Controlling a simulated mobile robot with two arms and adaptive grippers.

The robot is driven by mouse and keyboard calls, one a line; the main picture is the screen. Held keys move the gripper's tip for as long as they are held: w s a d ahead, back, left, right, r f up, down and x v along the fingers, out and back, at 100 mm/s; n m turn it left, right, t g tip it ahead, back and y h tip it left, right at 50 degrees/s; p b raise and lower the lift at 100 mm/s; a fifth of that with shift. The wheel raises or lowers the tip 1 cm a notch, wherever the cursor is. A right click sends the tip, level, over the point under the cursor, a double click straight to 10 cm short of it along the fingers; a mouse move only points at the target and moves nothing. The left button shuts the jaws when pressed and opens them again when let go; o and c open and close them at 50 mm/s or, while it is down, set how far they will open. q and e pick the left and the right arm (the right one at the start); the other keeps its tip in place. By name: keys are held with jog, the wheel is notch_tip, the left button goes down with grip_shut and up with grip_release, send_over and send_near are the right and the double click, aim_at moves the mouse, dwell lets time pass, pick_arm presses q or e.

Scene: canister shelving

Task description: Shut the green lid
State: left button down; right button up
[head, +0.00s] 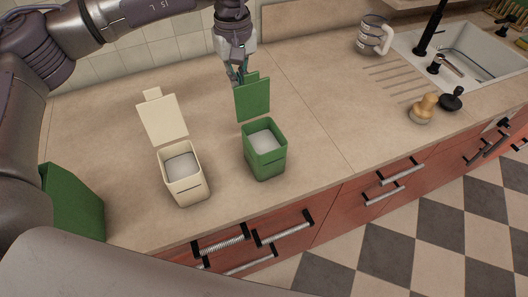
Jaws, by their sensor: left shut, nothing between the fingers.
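The green canister (266,158) stands upright on the countertop, with whitish contents inside. Its green lid (253,98) is raised, standing up at the canister's back edge. My left gripper (236,78) points down just behind the top of the green lid; it is shut and empty. Its fingertips are partly hidden by the lid, and I cannot tell if they touch it. My right gripper is not in view.
A cream canister (185,184) with its cream lid (162,119) raised stands left of the green one. A mug (371,36), a wooden-handled item (423,108), a black item (452,98) and the sink (468,50) are at right. The counter right of the green canister is clear.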

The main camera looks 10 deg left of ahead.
pick_arm(q)
jog(key=shift+s+d+r, duration=0.1)
jog(key=shift+s+d, duration=0.3)
jog(key=shift+s, duration=0.1)
jog(key=shift+s+d+b, duration=0.2)
jog(key=shift+s+b, duration=0.05)
jog(key=shift+b, duration=0.05)
jog(key=shift+s+d+f+b, duration=0.3)
jog(key=shift+s+d+b, duration=0.15)
jog(key=shift+s+d, duration=0.3)
jog(key=shift+s+d+f+b, duration=0.25)
jog(key=shift+s+d+b, duration=0.25)
jog(key=shift+s, duration=0.35)
jog(key=shift+r, duration=0.1)
notch_tip(320, 180, up, 16)
jog(key=p, duration=0.9)
send_over(250, 102)
jog(key=s+d, duration=0.1)
jog(key=s, duration=0.3)
